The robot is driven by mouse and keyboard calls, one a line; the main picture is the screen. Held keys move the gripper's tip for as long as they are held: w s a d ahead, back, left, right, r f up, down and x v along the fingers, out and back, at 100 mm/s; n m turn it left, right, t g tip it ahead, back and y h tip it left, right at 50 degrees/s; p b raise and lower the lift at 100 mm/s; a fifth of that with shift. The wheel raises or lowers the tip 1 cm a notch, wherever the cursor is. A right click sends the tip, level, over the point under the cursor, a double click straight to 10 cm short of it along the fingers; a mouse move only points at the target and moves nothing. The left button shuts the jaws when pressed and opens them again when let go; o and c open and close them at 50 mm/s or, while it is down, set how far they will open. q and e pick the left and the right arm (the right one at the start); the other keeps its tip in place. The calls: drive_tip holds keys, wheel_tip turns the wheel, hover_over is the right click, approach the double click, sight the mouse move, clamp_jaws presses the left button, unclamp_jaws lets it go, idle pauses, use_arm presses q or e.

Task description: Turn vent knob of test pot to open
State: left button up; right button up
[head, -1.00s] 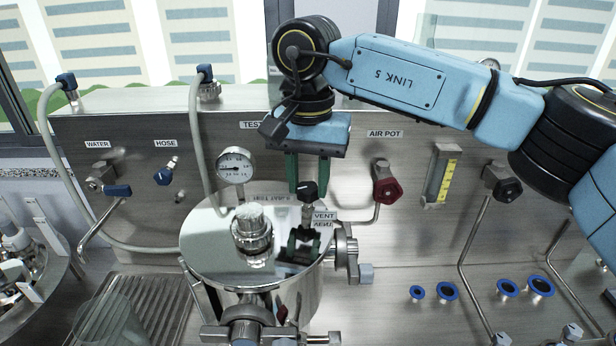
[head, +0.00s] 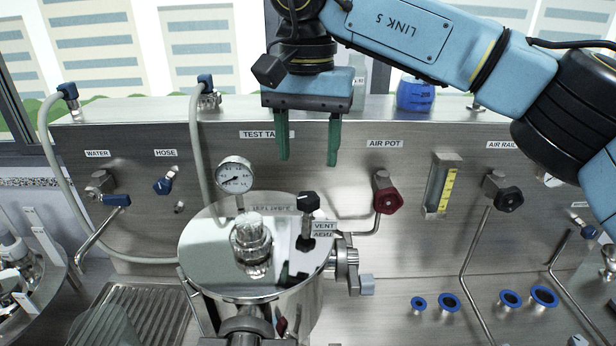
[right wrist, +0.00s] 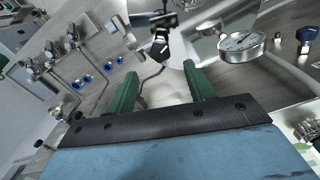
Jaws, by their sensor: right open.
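The test pot (head: 205,245) is a shiny steel vessel with a flat mirrored lid. Its vent knob (head: 309,201) is black and sits on a short stem at the lid's right side, beside the VENT label (head: 323,226). In the right wrist view the black knob (right wrist: 160,47) shows beyond the fingers, near the top middle. My right gripper (head: 308,161) points down above and behind the knob, its two green fingers apart with nothing between them. It also shows in the right wrist view (right wrist: 163,80). It is clear of the knob. My left gripper is not in view.
A pressure gauge (head: 235,175) stands at the lid's back left. A red AIR POT valve knob (head: 387,200) and a flow meter (head: 443,186) are on the steel panel behind. A grey hose (head: 196,150) runs down left of the gauge. A clamp (head: 350,262) juts from the pot's right.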

wheel_tip(320, 180, up, 6)
